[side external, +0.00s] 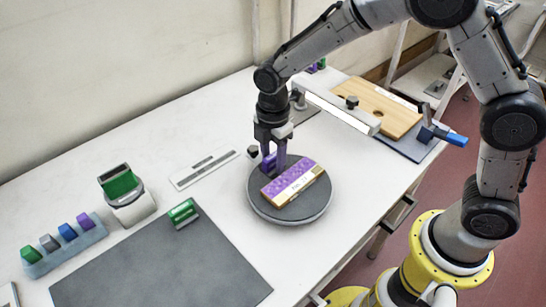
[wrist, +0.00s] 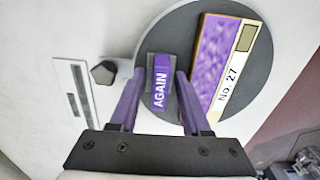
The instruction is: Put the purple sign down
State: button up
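The purple sign (wrist: 161,82), a small block on a grey base with the word AGAIN, is at the edge of the grey round turntable (side external: 262,205). It also shows in the side view (side external: 268,163), partly hidden by the fingers. My gripper (wrist: 159,73) points down with its purple fingers on either side of the sign. A narrow gap shows beside the left finger in the wrist view; contact at the right finger is unclear. The sign looks to be resting on the turntable, though its underside is hidden.
A purple-patterned board marked No. 27 (wrist: 224,65) lies on the turntable, right beside the sign. A bar on a stand (side external: 340,112) and a wooden board (side external: 385,108) are behind. Colored blocks sit in a rack (side external: 70,255).

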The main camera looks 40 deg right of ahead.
aim_at(273, 155)
jog(key=shift+o, duration=0.3)
notch_tip(273, 155, up, 11)
jog(key=shift+f, duration=0.1)
jog(key=shift+r, duration=0.8)
jog(key=s+d+r+m+t, duration=0.3)
jog(key=s+d+r+m, duration=0.4)
jog(key=s+d+m, duration=0.3)
jog(key=s+d+f+m+t, duration=0.1)
jog(key=s+m, duration=0.3)
jog(key=s, duration=0.3)
jog(key=s+d+f+m+t, duration=0.1)
jog(key=s+d+m, duration=0.1)
jog(key=s+m, duration=0.2)
jog(key=s, duration=0.2)
jog(key=shift+s+d+t, duration=0.3)
jog(key=shift+s, duration=0.05)
